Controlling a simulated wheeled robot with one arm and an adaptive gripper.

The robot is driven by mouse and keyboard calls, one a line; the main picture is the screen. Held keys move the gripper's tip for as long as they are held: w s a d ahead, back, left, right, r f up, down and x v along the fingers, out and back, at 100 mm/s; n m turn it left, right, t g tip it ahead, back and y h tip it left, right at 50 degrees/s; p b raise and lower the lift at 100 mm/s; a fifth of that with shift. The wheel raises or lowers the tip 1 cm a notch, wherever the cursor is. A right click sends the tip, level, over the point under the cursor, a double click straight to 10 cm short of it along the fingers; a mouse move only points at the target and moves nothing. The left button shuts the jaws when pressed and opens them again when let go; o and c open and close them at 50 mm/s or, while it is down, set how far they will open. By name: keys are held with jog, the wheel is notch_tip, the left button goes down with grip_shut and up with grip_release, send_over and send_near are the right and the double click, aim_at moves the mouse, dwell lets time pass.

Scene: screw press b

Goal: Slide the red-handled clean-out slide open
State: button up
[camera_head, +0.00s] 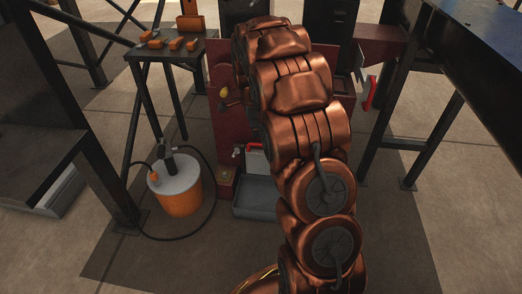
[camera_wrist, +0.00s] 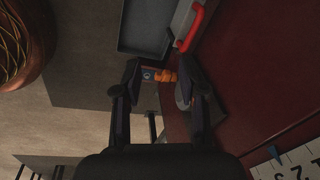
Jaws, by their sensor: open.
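The red handle (camera_wrist: 194,30) of the clean-out slide shows at the top of the wrist view, on a pale grey plate beside a grey tray. In the head view a pale plate with a red upper edge (camera_head: 254,146), apparently the same slide, sits low on the dark red press, partly hidden by my arm. My gripper (camera_wrist: 160,68) is open, its fingers apart and clear of the red handle, which lies beyond the fingertips to the upper right. A small orange piece (camera_wrist: 165,76) shows between the fingers; I cannot tell its depth. My gripper is hidden in the head view.
The grey tray (camera_head: 262,197) stands on the floor below the slide. Another red handle (camera_head: 369,94) is on the press's right side. An orange bucket (camera_head: 179,190) with a hose stands left. A small table (camera_head: 170,48) holds orange blocks. Dark steel legs flank the area.

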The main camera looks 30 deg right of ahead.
aim_at(261, 144)
jog(key=w+d+f+m+b, duration=0.1)
jog(key=w+d+f+b, duration=0.1)
jog(key=f, duration=0.3)
jog(key=w+d+f+m+b, duration=0.1)
jog(key=w+d+f, duration=0.1)
jog(key=f, duration=0.3)
jog(key=w+d+f+m+b, duration=0.2)
jog(key=d+f, duration=0.1)
jog(key=f, duration=0.2)
jog(key=shift+w+f+t+b, duration=0.15)
jog(key=shift+f+t+b, duration=0.15)
jog(key=shift+f+t, duration=0.1)
jog(key=shift+a, duration=0.1)
grip_shut()
